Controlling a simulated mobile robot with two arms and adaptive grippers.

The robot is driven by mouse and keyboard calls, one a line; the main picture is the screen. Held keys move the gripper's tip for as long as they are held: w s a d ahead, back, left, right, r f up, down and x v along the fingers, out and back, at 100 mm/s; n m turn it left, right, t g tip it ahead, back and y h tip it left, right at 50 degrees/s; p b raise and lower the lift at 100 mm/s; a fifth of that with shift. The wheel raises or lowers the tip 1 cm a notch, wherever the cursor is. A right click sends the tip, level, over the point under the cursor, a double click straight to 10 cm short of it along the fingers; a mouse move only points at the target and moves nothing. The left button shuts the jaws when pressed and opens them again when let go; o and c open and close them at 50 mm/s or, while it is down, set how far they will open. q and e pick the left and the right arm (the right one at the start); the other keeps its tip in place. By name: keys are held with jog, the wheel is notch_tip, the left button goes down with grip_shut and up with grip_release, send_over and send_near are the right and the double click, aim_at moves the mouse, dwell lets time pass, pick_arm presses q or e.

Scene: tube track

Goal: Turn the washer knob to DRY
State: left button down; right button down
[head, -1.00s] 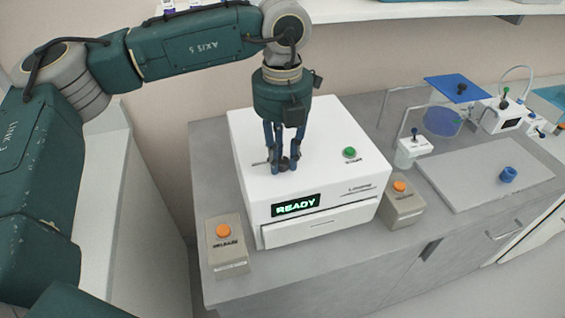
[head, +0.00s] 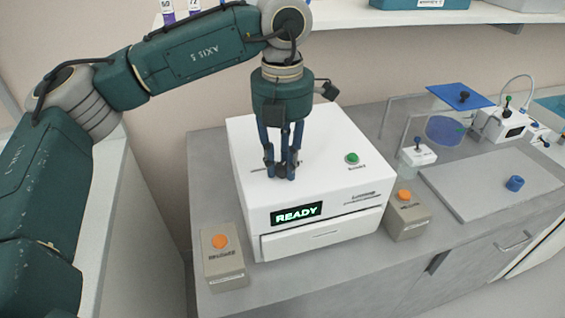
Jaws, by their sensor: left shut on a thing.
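The washer is a white box (head: 240,140) on the grey counter, with a lit display (head: 297,214) that reads READY. My left gripper (head: 281,171) points straight down onto the washer's top. Its fingers are closed around a small dark knob (head: 281,171), which they mostly hide. Short marks show on the top just left of the fingers; I cannot read them or the knob's setting. A green button (head: 352,158) sits on the top to the right. My right gripper is not in view.
Boxes with orange buttons stand on either side of the washer, one at left (head: 221,262) and one at right (head: 408,217). Further right are a grey tray (head: 470,190) with a blue ring (head: 515,183) and lab devices. A shelf (head: 400,18) runs above.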

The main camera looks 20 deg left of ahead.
aim_at(282, 166)
pick_arm(q)
jog(key=shift+r, duration=0.15)
jog(key=c, duration=1.5)
grip_release()
notch_tip(282, 166, up, 12)
